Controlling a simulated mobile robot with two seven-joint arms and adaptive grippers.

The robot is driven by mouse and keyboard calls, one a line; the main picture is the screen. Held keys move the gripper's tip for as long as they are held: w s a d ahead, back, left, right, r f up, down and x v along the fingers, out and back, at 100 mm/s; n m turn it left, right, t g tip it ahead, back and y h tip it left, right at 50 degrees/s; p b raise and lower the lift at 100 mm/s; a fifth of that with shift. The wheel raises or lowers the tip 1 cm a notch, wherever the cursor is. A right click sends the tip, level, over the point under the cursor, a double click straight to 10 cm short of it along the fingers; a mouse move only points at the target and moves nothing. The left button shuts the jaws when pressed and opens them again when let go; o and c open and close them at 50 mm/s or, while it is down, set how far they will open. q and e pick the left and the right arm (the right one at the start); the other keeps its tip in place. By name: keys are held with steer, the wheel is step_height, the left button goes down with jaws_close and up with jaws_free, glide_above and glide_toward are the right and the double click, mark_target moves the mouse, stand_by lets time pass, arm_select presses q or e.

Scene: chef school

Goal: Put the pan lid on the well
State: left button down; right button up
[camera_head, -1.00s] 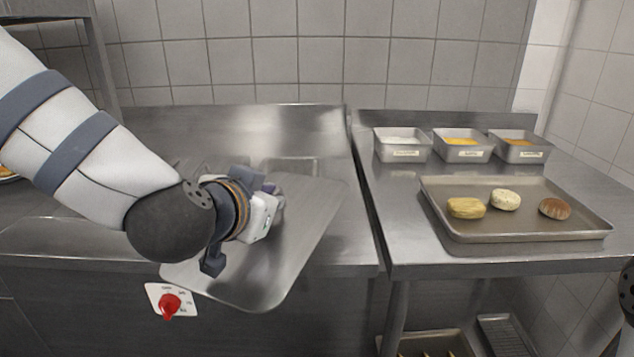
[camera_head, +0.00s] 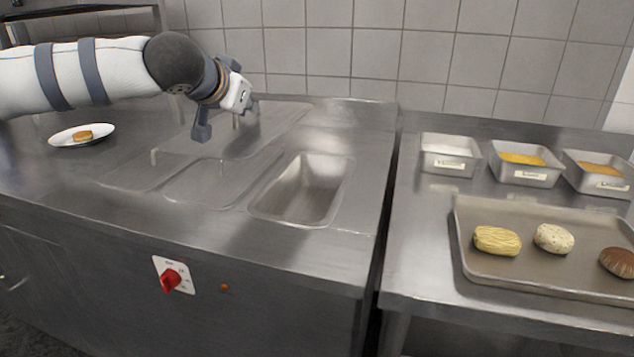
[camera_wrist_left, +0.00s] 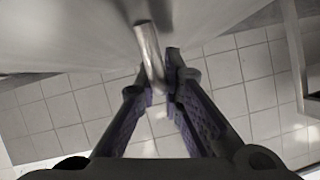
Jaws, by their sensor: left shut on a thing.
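The pan lid (camera_head: 280,120) is a flat grey metal sheet at the back of the left counter, behind and partly over the wells. My left gripper (camera_head: 245,108) is shut on its bar handle (camera_wrist_left: 149,50), which sits between the fingers (camera_wrist_left: 160,82) in the left wrist view. The lid's underside and its gap to the counter cannot be judged. An open rectangular well (camera_head: 305,192) lies at the right of the left counter, apart from the lid. My right gripper is not in view.
A white plate (camera_head: 62,141) with a patty stands at the far left. A red knob (camera_head: 171,281) is on the front panel. A tiled wall bounds the back.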

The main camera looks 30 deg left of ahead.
mark_target(276, 117)
arm_select(q)
steer(key=shift+s+a, duration=0.1)
steer(key=shift+a, duration=0.6)
steer(key=shift+w+d+f, duration=0.1)
steer(key=shift+w+f, duration=0.05)
steer(key=shift+w, duration=0.05)
steer(key=w+d+f, duration=0.2)
steer(key=w+d, duration=0.1)
steer(key=w+d+f, duration=0.1)
steer(key=w, duration=0.1)
steer(key=shift+w+d+f, duration=0.1)
steer(key=shift+d+f, duration=0.05)
steer(key=shift+f, duration=0.05)
steer(key=w+d+f+b, duration=0.4)
steer(key=w+f, duration=0.1)
steer(key=f, duration=0.4)
steer(key=shift+f, duration=0.2)
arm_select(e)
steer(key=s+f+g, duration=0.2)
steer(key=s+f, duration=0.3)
arm_select(q)
steer(key=shift+w+d+f, duration=0.1)
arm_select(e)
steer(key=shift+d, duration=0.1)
